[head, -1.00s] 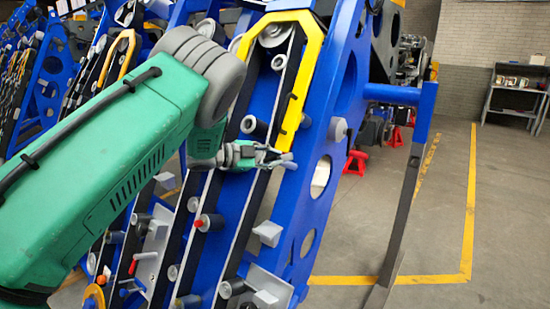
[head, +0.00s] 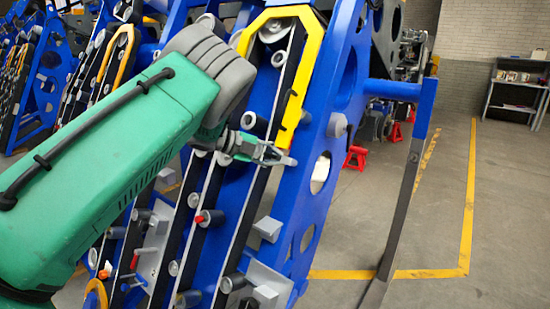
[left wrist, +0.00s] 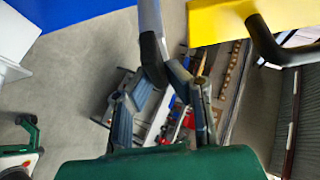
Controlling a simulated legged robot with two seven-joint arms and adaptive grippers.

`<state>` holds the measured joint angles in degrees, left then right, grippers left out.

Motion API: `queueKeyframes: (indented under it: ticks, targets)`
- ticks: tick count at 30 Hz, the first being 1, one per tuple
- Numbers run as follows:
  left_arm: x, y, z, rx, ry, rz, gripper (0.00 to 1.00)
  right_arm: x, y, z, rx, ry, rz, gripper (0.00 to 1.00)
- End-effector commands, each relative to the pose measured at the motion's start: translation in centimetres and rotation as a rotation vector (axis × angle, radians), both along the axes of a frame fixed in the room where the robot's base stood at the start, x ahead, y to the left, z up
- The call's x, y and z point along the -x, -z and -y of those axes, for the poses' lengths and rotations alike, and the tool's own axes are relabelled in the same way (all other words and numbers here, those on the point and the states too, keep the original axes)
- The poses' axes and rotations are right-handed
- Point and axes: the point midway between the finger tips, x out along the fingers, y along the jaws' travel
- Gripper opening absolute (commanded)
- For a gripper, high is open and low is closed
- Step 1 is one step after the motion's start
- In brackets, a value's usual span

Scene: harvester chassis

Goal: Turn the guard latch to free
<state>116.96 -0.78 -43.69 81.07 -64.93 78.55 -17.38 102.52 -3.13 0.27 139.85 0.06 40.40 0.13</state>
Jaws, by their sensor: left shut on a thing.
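The yellow guard (head: 305,70) arches over the top of the blue harvester frame, and its straight side runs down to my left gripper (head: 284,157). It also shows in the left wrist view (left wrist: 222,22), with a dark handle beside it. In the left wrist view, a narrow grey bar with a dark end, which looks like the guard latch (left wrist: 149,20), comes down from the top edge. My left gripper (left wrist: 168,80) is closed around its lower end. In the head view the fingers largely hide the latch, so its angle is unclear there. My right gripper is not in view.
The blue side plate (head: 345,70) rises just right of my gripper. Rollers and grey blocks (head: 268,229) stand out from the frame below. A dark upright bar (head: 400,205) is further right. The floor beyond is open, with red stands (head: 356,157) behind.

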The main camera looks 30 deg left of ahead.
Motion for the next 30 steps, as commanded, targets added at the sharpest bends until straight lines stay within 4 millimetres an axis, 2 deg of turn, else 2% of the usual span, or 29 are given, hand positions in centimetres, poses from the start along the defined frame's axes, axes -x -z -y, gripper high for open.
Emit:
queueKeyframes:
  ticks: [9,10,11,23,30]
  targets:
    - [0.2,0.4,0.1,-0.002,0.003,-0.009,0.00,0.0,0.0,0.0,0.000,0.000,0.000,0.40]
    - [0.2,0.4,0.1,-0.002,0.003,-0.009,0.22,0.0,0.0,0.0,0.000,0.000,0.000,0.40]
    - [0.2,0.4,0.1,-0.002,0.003,-0.008,0.31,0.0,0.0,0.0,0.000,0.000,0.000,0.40]
    - [0.4,-0.1,-0.3,-0.001,-0.001,-0.003,0.31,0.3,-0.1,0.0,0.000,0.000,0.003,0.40]
    - [3.3,-1.9,-2.8,0.000,-0.003,-0.003,0.31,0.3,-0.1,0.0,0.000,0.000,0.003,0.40]
